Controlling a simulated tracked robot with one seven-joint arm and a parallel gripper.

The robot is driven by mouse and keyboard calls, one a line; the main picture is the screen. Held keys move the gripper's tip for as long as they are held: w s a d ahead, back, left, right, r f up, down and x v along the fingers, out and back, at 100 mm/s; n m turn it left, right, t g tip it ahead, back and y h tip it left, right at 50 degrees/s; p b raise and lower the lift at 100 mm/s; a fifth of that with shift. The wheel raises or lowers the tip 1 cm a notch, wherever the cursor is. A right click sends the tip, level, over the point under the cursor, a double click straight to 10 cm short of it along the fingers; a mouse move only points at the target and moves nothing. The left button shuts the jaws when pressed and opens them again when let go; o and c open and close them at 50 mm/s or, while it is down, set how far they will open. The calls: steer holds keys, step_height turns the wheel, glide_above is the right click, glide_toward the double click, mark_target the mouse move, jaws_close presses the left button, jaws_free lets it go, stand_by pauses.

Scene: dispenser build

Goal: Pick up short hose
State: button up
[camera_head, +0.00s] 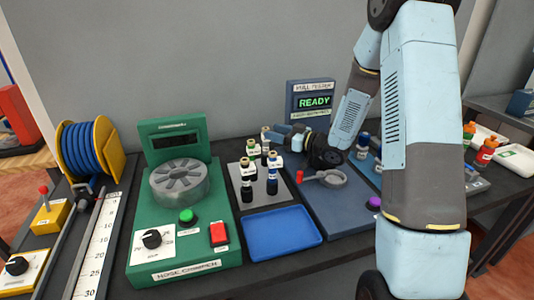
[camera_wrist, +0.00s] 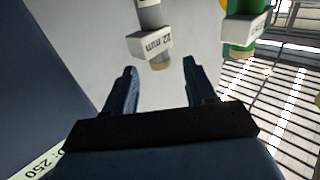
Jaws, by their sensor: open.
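I cannot make out a separate short hose in either view. A coil of blue hose (camera_head: 80,150) is wound on a yellow reel (camera_head: 112,150) at the left of the head view. My gripper (camera_head: 278,136) is behind the grey plate with the labelled fittings, its fingers pointing left. In the wrist view my gripper (camera_wrist: 160,66) is open, with nothing held between its fingers. A fitting with a white tag marked mm (camera_wrist: 150,44) shows just beyond the fingertips. A green fitting with a white tag (camera_wrist: 243,28) is to its right.
Several labelled fittings (camera_head: 246,180) stand upright on a grey plate (camera_head: 233,172). A green hose crimper (camera_head: 140,225) is left of them, and an empty blue tray (camera_head: 282,235) is in front. The pull tester (camera_head: 311,98) reads READY behind. My arm hides part of the right side.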

steer(key=shift+x, duration=3.15)
steer(key=shift+d, duration=0.1)
jaws_close()
